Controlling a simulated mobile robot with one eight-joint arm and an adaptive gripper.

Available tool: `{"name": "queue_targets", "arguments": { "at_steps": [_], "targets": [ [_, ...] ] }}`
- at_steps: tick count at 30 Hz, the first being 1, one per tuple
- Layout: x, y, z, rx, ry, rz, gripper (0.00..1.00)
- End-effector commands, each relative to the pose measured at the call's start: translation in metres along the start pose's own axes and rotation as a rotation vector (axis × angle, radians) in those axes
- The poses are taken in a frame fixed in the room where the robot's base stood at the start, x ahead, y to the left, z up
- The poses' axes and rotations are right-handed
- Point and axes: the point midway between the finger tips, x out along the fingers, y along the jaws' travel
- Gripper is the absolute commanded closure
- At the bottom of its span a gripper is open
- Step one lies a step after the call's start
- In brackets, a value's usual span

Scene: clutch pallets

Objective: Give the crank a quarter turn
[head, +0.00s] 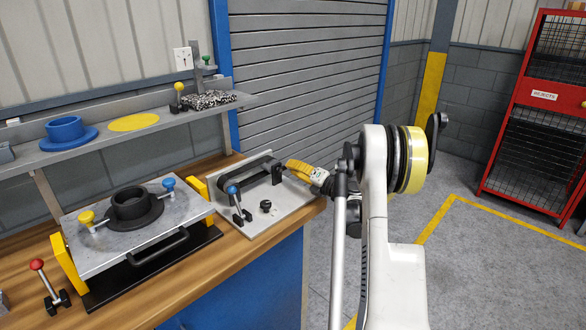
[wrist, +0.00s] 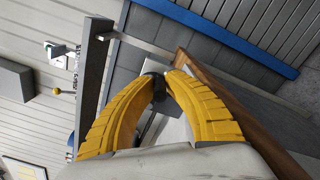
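The crank (head: 277,173) is a dark arm with an upright dark handle, on a pale plate (head: 290,207) at the right end of the wooden bench. My gripper (head: 289,164), with yellow ribbed fingers, reaches in from the right at the handle. In the wrist view, the fingertips of my gripper (wrist: 162,78) curve in and nearly meet, with the dark crank handle (wrist: 155,86) between them. The gripper looks shut on it. The fingers hide part of the handle.
A clamp with a blue knob (head: 233,190) and a small black knob (head: 265,206) share the plate. Left of it is a grey fixture (head: 85,216) holding a black flanged ring (head: 131,203). A shelf (head: 120,105) runs behind. A red cage (head: 541,98) stands far right, beyond open floor.

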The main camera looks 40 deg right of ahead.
Motion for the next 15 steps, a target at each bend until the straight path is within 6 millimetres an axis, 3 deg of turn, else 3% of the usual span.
{"name": "queue_targets", "arguments": {
  "at_steps": [2,11,15],
  "targets": [
    [0.001,0.001,-0.001,0.0,0.001,0.001,0.64],
    [-0.001,0.0,0.0,0.0,0.0,0.0,0.64],
    [-0.014,0.0,0.001,0.0,-0.003,-0.001,0.64]
  ]
}}
